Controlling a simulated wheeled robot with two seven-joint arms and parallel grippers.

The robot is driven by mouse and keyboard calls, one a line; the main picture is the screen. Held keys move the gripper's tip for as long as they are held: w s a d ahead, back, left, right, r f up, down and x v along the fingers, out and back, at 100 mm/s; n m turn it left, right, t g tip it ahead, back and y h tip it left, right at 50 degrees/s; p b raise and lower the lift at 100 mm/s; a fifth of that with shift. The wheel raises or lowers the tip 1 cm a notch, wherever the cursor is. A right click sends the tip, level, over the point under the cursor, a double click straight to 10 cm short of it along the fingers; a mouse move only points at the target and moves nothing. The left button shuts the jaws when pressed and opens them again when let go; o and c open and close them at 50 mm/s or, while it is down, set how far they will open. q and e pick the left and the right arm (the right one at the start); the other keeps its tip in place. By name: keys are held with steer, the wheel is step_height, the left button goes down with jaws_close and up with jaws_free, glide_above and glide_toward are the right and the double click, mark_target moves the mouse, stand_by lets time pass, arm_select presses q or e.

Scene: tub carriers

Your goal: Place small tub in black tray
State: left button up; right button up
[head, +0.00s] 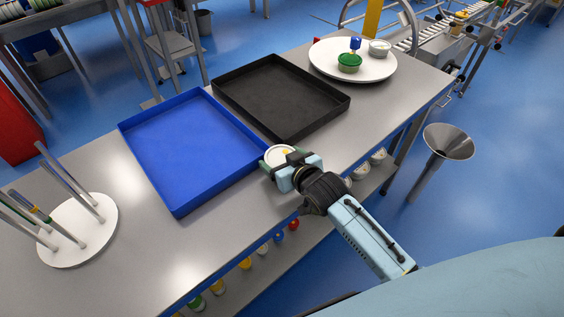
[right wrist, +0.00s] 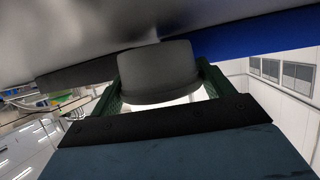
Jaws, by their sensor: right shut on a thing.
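A small tub with a white top (head: 279,156) is between the fingers of my right gripper (head: 281,162), at the front edge of the table beside the blue tray. In the right wrist view the tub (right wrist: 158,72) shows as a grey round body clasped between two dark green fingers. The right gripper is shut on it. I cannot tell whether the tub touches the table. The black tray (head: 322,114) lies behind and to the right of the gripper in the head view and looks empty. My left gripper is not in view.
An empty blue tray (head: 138,143) lies left of the black tray. A round white plate (head: 327,71) with a green tub (head: 349,63) and a white-and-green tub (head: 379,48) stands at the back right. A white round stand with rods (head: 97,245) is at the left.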

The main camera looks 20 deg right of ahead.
steer(key=shift+f, duration=0.5)
steer(key=shift+f, duration=0.15)
steer(key=o, duration=1.1)
steer(key=shift+c, duration=0.2)
